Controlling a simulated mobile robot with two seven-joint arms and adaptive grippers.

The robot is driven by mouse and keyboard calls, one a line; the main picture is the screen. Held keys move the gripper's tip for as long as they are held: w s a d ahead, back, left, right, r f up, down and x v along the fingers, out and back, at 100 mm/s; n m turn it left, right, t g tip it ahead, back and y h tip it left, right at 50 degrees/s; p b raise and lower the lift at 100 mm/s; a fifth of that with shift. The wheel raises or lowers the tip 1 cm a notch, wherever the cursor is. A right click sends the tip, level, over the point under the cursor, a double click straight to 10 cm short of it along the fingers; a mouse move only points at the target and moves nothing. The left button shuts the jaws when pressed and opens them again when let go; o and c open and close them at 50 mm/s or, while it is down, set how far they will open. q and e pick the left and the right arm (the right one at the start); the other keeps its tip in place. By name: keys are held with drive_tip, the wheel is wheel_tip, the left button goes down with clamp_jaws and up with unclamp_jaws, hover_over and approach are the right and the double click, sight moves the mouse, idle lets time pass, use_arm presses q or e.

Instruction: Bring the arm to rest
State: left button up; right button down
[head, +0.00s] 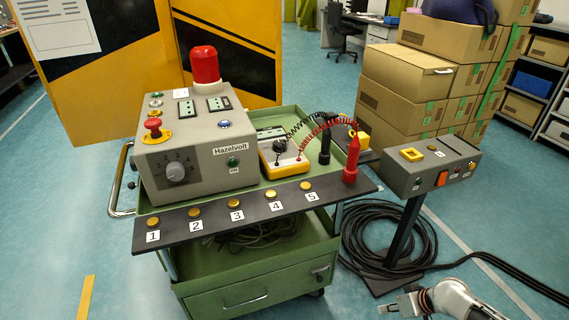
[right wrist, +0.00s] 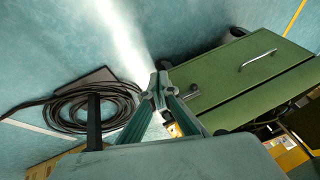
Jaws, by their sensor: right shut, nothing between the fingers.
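My right gripper (head: 400,304) shows at the bottom right of the head view, low in front of the cart and apart from everything. In the right wrist view its two fingers (right wrist: 158,92) meet at the tips, shut with nothing between them. Behind the fingertips, the wrist view shows the blue floor and the side of the green cart (right wrist: 245,82). My left gripper is in neither view.
The green cart (head: 240,285) carries a grey Hazelvolt control box (head: 200,140), a yellow meter (head: 284,160) and a black strip (head: 220,222) with numbered buttons. A pedestal box (head: 430,165) stands at right above coiled cable (head: 400,235). Cardboard boxes (head: 400,90) are stacked behind.

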drive_tip(key=s+a+n+t, duration=0.1)
drive_tip(key=s+a+n, duration=0.15)
drive_tip(key=s, duration=0.55)
drive_tip(key=s+a+n+t, duration=0.1)
drive_tip(key=s+a, duration=0.2)
drive_tip(key=s, duration=0.6)
drive_tip(key=s+r+n+t, duration=0.4)
drive_tip(key=s+r, duration=0.6)
drive_tip(key=r, duration=0.4)
use_arm(q)
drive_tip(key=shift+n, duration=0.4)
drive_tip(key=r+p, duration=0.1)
drive_tip(key=p, duration=0.3)
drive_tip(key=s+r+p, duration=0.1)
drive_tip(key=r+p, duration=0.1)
drive_tip(key=p, duration=0.2)
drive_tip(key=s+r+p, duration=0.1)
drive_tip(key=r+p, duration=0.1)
drive_tip(key=p, duration=0.2)
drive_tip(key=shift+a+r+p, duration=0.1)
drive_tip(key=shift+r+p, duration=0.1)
drive_tip(key=shift+p, duration=0.2)
use_arm(e)
drive_tip(key=a+r+m+h, duration=0.1)
drive_tip(key=a+r+m, duration=0.4)
drive_tip(key=a+r, duration=0.1)
drive_tip(key=shift+w+r+m+t+h, duration=0.3)
drive_tip(key=shift+w+r+m+t, duration=0.1)
drive_tip(key=shift+r, duration=0.1)
